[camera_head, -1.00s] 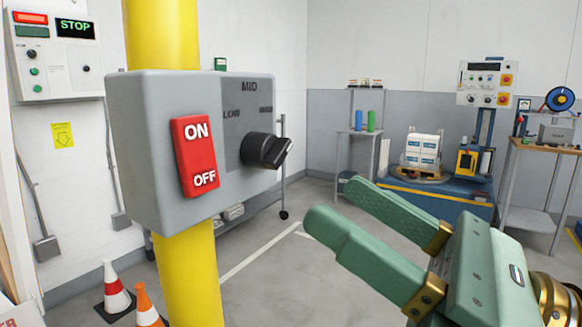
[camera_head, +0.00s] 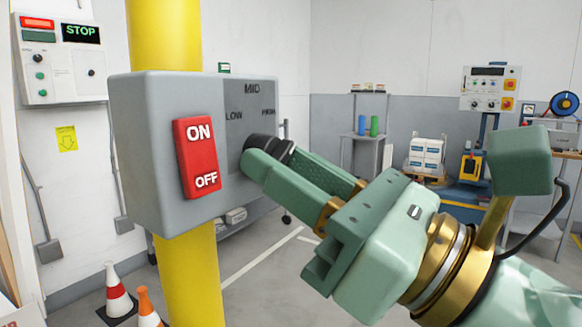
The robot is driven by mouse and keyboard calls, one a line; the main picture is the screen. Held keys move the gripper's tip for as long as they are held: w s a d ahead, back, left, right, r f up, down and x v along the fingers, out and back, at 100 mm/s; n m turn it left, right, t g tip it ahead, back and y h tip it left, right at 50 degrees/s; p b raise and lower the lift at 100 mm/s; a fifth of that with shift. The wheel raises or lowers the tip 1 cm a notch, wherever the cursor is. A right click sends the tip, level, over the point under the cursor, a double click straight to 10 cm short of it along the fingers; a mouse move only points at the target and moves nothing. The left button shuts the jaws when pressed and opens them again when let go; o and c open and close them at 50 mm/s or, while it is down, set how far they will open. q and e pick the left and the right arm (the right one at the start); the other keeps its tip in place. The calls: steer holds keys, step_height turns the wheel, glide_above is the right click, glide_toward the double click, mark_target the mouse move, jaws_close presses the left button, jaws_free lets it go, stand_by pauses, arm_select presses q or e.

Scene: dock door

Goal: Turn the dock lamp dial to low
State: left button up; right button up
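The dial (camera_head: 262,141) is a black knob on the grey box (camera_head: 150,150), under the printed words LOW, MID and HIGH. Its pointer end is mostly hidden by my fingers, so its setting cannot be read.
A red ON/OFF switch (camera_head: 197,157) is on the box, left of the dial. The box is on a yellow post (camera_head: 190,275). Two cones (camera_head: 118,295) stand on the floor at lower left. A control panel (camera_head: 60,60) hangs on the left wall.

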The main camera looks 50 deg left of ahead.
arm_select(q)
steer(key=shift+w+n, duration=0.1)
steer(key=shift+n, duration=0.5)
steer(key=n+g+h+b, duration=0.1)
steer(key=n+g+h, duration=0.1)
steer(key=n, duration=0.4)
steer(key=n+g+h, duration=0.1)
steer(key=n+h, duration=0.1)
steer(key=n, duration=0.5)
steer(key=w+n+g+h+b, duration=0.1)
steer(key=n+g+h, duration=0.1)
steer(key=n, duration=0.4)
steer(key=shift+a+r+n+g+h+b, duration=0.15)
steer(key=shift+r+n+g+h+b, duration=0.15)
steer(key=shift+r+n+h, duration=0.15)
steer(key=n, duration=0.2)
steer(key=n+t+h, duration=0.1)
steer(key=n, duration=0.1)
steer(key=shift+s+r+n+h+b, duration=0.1)
steer(key=shift+r+n+h+b, duration=0.15)
steer(key=shift+n+b, duration=0.1)
arm_select(e)
steer(key=w+n, duration=0.1)
steer(key=w, duration=0.7)
steer(key=shift+t+h, duration=0.3)
arm_select(q)
steer(key=shift+t, duration=0.3)
arm_select(e)
steer(key=shift+w, duration=0.15)
